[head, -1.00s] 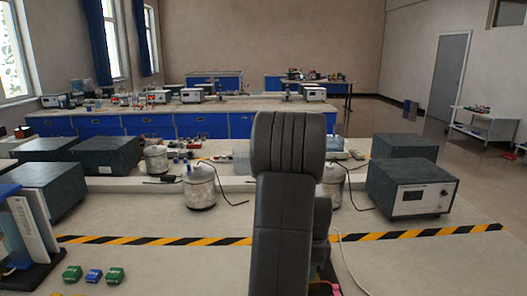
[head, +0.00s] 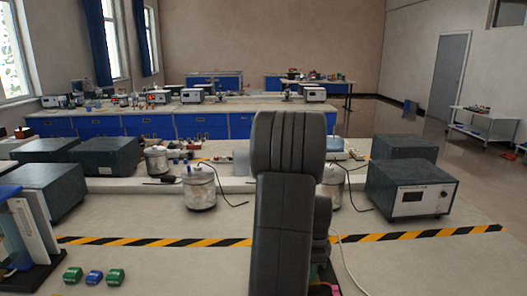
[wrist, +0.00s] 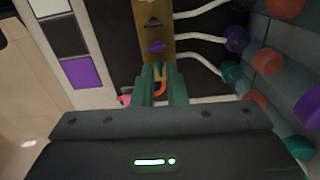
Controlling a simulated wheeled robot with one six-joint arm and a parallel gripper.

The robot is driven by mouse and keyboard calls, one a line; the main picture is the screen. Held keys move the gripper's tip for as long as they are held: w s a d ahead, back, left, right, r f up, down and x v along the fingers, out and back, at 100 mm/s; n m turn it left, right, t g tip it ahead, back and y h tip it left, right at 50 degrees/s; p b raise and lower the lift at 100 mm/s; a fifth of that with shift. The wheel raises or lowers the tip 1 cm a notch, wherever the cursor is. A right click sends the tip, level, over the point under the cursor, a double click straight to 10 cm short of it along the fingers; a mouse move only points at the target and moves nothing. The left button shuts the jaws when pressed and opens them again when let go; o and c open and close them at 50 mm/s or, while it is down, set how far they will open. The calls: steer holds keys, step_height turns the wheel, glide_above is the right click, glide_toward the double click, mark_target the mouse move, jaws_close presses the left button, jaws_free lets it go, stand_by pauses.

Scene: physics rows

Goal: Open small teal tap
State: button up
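In the wrist view, the two green fingers of my gripper (wrist: 160,76) point up the picture, with a narrow gap between them. They are at the lower end of a gold-brown strip (wrist: 155,12) that bears a grey and a purple wedge-shaped piece. A small teal piece, possibly the small teal tap, shows at the gap between the fingertips; it is mostly hidden, and I cannot tell whether the fingers touch it. An orange curved piece (wrist: 162,88) shows below it between the fingers. In the head view my arm hides the gripper.
In the wrist view, white tubes (wrist: 200,54) run right from the strip, towards round purple (wrist: 236,39), teal (wrist: 229,71) and red (wrist: 268,61) knobs on a grey panel. In the head view, a grey instrument box (head: 412,190) and metal pots (head: 199,188) stand on the bench.

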steer(key=shift+r+p, duration=2.1)
steer(key=shift+r, duration=1.1)
steer(key=shift+f, duration=0.15)
step_height(320, 180, down, 7)
steer(key=b, duration=0.5)
steer(key=shift+m, duration=0.3)
